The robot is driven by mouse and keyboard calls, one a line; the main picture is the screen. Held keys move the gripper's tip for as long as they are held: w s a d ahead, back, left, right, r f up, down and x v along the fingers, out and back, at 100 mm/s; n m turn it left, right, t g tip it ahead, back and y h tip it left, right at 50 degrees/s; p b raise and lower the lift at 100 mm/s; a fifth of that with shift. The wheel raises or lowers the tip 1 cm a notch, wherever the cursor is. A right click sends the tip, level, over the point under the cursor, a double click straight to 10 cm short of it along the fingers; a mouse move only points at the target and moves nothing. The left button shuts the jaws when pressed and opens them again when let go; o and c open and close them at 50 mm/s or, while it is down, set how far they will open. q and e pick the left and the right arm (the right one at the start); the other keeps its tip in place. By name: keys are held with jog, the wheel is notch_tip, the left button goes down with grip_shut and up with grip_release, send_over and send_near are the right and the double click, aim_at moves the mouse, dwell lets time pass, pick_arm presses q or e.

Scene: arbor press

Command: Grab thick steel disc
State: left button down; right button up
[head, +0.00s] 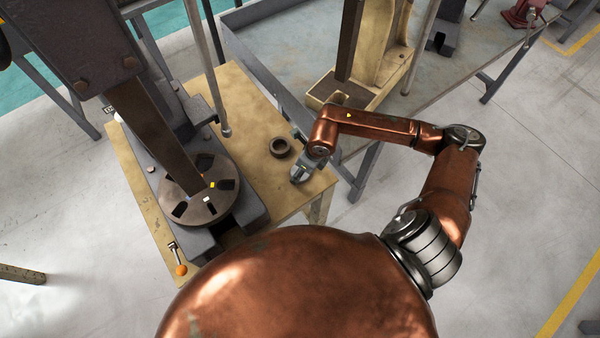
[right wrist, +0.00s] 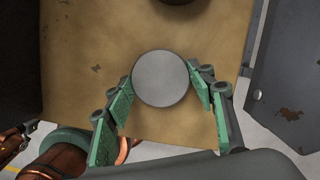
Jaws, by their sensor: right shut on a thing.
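The thick steel disc (right wrist: 160,78) is a plain grey round piece in the right wrist view. It sits between the green-padded fingers of my right gripper (right wrist: 162,92), which is shut on its sides. In the head view my right gripper (head: 301,168) is low over the front right corner of the wooden table. The disc is mostly hidden there by the gripper. I cannot tell whether the disc still touches the tabletop. My left gripper is in neither view.
A dark ring (head: 280,147) lies on the wooden table (head: 245,100) close to my right gripper. The arbor press with its round slotted plate (head: 215,205) stands left. A small orange-knobbed tool (head: 180,268) lies at the front. A metal bench (head: 285,50) stands behind.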

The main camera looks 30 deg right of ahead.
jog(key=c, duration=0.8)
jog(key=shift+o, duration=0.2)
jog(key=shift+r, duration=0.1)
